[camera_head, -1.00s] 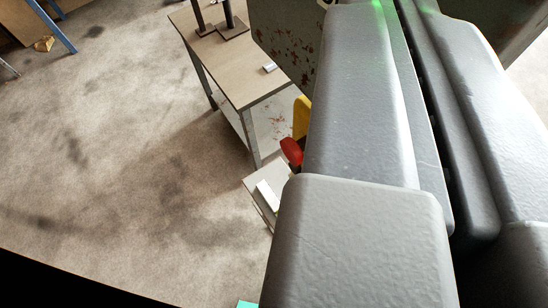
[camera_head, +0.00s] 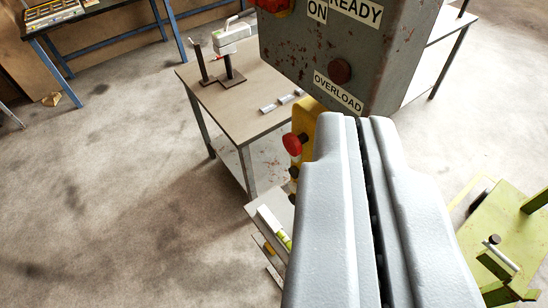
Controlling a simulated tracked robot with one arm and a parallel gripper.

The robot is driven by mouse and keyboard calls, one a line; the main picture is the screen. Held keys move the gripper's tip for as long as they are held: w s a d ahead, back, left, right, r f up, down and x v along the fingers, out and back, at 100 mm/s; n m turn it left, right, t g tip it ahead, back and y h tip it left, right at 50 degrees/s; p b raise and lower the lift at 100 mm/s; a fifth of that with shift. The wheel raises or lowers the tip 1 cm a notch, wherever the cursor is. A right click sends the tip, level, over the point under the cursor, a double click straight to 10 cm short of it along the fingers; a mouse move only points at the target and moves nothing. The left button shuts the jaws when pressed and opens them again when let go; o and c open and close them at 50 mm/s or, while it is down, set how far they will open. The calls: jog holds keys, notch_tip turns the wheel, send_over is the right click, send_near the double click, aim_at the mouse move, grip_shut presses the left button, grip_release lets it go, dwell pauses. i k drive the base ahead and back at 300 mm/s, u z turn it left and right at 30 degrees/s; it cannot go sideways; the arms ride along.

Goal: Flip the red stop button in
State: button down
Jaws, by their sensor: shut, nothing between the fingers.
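The red stop button (camera_head: 293,144) is a round red knob on the left side of a yellow box (camera_head: 304,117). It stands out to the left, just left of my gripper's fingertips. My gripper (camera_head: 362,120) reaches up from the bottom of the view as two long grey fingers. They are shut with nothing between them. The fingers hide the right part of the yellow box. I see a gap in the picture between the fingers and the button, but cannot tell the depth between them.
A grey, rust-spotted control box (camera_head: 300,50) with labels and a dark red lamp (camera_head: 340,71) hangs above the fingertips. A wooden-topped table (camera_head: 235,105) stands behind. A green frame (camera_head: 500,245) is at lower right. The floor at left is clear.

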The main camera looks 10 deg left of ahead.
aim_at(293, 143)
jog(key=u, duration=0.65)
jog(key=k, duration=0.7)
jog(key=z, duration=0.4)
jog(key=i, duration=1)
jog(key=u, duration=0.05)
